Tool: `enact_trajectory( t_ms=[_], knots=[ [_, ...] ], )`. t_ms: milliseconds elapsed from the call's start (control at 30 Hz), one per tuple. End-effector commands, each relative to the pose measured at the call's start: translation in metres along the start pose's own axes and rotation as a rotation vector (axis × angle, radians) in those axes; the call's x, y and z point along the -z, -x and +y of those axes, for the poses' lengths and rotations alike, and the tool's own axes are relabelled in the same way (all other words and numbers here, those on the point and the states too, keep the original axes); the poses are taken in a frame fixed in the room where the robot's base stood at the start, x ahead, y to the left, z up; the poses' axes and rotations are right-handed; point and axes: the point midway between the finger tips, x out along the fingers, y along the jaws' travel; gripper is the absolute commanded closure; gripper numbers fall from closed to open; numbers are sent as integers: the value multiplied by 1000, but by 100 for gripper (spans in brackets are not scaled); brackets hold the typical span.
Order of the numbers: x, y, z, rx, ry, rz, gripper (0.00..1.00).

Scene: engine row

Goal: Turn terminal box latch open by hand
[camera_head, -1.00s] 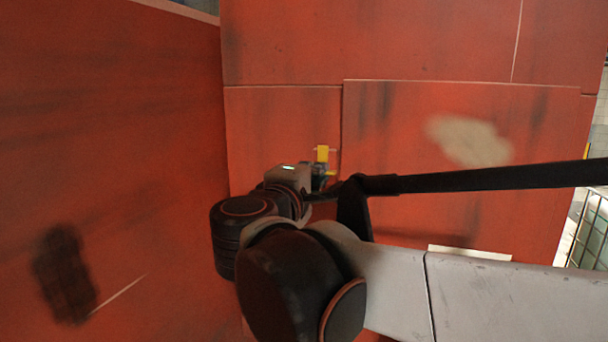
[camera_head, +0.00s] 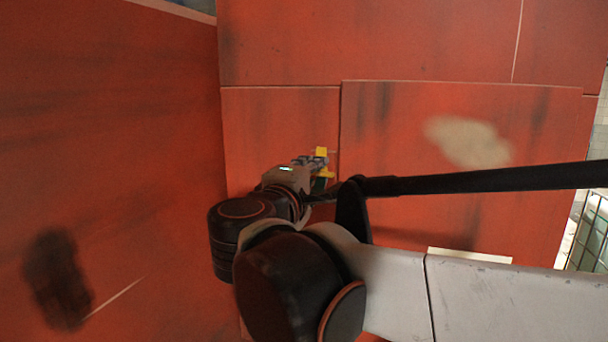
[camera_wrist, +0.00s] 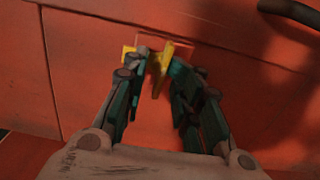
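The yellow latch (camera_wrist: 161,68) sits on the red panel, in front of a small red plate (camera_wrist: 205,52), in the wrist view. My gripper (camera_wrist: 160,66) has its two dark, teal-edged fingers close in on both sides of the latch's yellow handle. The right fingertip meets the handle, and the left one is right against or very near it. Another yellow part shows behind the left finger. In the head view the yellow part (camera_head: 321,151) shows just above my gripper (camera_head: 319,163), and the fingers hide most of the latch.
A red wall (camera_head: 110,150) stands close on the left of my arm. A raised red panel (camera_head: 400,130) lies to the right of the latch. A dark curved pipe or handle (camera_wrist: 290,12) is at the wrist view's upper right.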

Motion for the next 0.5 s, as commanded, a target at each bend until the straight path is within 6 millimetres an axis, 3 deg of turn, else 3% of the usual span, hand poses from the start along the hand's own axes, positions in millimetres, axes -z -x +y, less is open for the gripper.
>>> enact_trajectory(
  t_ms=[500],
  knots=[
    [2,88,0,0,0,5,74]
  ],
)
